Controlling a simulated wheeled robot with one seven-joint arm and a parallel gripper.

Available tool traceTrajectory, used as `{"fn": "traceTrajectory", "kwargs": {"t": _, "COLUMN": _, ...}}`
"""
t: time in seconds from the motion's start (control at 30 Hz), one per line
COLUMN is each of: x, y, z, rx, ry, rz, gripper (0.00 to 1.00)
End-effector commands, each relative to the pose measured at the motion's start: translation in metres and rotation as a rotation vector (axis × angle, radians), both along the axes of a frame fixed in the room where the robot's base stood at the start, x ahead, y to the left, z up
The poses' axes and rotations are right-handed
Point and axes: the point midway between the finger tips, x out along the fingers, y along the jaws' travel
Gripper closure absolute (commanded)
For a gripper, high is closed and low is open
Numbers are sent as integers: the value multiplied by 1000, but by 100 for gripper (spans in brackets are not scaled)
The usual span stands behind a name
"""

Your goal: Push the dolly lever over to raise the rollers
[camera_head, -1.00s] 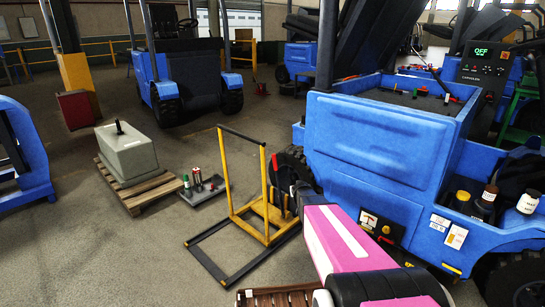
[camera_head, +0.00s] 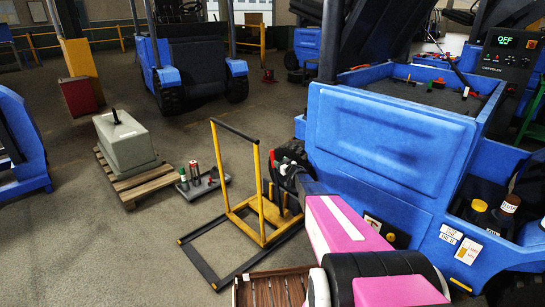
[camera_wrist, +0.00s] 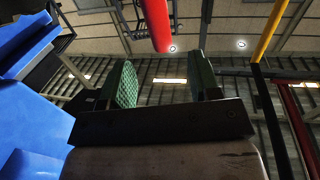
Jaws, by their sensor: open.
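The dolly (camera_head: 262,235) is a yellow upright frame with a black top bar and a flat black base on the floor, left of the big blue truck. Its red-gripped lever (camera_head: 272,158) stands near the right post. In the wrist view the red lever grip (camera_wrist: 157,25) comes down from the top edge, between the lines of my two fingers. My gripper (camera_head: 284,170) is small and dark in the head view, close beside the lever. In the wrist view my gripper (camera_wrist: 165,80) is open with green-padded fingers and nothing between them. I cannot tell whether it touches the lever. The rollers are not clearly seen.
The blue truck (camera_head: 375,150) stands close on the right of my arm. A grey counterweight (camera_head: 127,142) sits on a wooden pallet (camera_head: 135,186) at left. A grey tray (camera_head: 203,187) with bottles lies between pallet and dolly. Floor in front of the dolly's left is clear.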

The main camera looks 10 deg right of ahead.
Motion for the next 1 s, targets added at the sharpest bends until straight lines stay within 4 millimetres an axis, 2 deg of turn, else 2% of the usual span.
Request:
{"fn": "traceTrajectory", "kwargs": {"t": 0.43, "x": 71, "y": 32, "z": -1, "rx": 0, "ry": -1, "rz": 0, "gripper": 43}}
{"fn": "traceTrajectory", "kwargs": {"t": 0.6, "x": 82, "y": 37, "z": 0, "rx": 0, "ry": 0, "rz": -2, "gripper": 43}}
{"fn": "traceTrajectory", "kwargs": {"t": 0.87, "x": 82, "y": 38, "z": 0, "rx": 0, "ry": 0, "rz": -2, "gripper": 43}}
{"fn": "traceTrajectory", "kwargs": {"t": 1.0, "x": 82, "y": 38, "z": 0, "rx": 0, "ry": 0, "rz": -2, "gripper": 89}}
